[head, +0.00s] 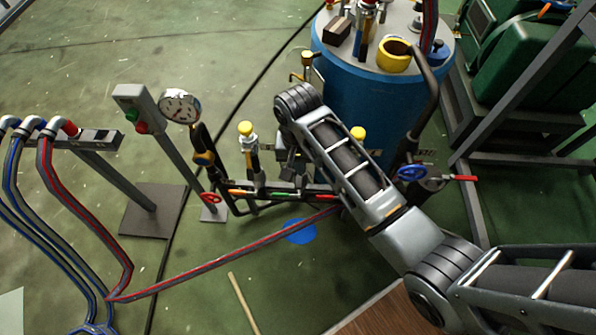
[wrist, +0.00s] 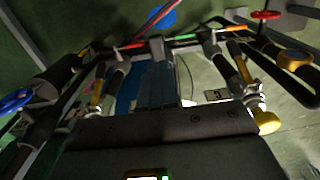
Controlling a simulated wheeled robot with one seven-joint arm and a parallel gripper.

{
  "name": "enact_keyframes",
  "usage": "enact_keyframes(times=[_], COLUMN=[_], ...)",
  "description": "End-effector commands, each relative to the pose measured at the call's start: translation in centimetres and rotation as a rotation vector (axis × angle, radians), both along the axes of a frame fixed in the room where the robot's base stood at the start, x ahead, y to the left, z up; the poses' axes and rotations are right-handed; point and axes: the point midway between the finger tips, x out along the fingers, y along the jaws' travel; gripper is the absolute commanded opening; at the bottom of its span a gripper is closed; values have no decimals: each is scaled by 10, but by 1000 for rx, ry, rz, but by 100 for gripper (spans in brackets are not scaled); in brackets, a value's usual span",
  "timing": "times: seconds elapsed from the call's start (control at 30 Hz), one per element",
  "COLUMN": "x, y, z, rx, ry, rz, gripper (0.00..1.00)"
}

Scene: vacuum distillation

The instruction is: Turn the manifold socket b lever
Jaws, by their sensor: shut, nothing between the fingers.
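The manifold (head: 268,187) is a low dark pipe rail with short coloured levers: an orange lever (head: 236,192), a green lever (head: 283,196) and a red lever (head: 318,197). I cannot tell which one belongs to socket b. In the wrist view the red lever (wrist: 133,45), green lever (wrist: 187,36) and orange lever (wrist: 232,28) lie in a row across the top. My gripper (wrist: 158,82) is shut and empty, pointing at the rail between the red and green levers. In the head view my gripper (head: 290,168) is partly hidden by my arm, just behind the rail.
Yellow-capped valves (head: 246,135) stand on the manifold. A pressure gauge (head: 180,107) and red handwheel (head: 211,198) are at its left, a blue handwheel (head: 411,173) at its right. A blue drum (head: 345,105) stands behind. A red hose (head: 220,262) crosses the floor in front.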

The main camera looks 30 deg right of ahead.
Motion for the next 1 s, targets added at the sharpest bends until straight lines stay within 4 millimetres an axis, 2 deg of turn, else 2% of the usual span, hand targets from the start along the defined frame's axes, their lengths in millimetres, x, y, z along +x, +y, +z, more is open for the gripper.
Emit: enact_keyframes(times=[0.1,0.3,0.8,1.0], x=[-1,0,-1,-3], y=[-1,0,0,2], z=[-18,-34,-38,-44], rx=[0,0,-7,-66], ry=[2,0,-10,-92], rz=[-1,0,0,2], gripper=[0,0,0,0])
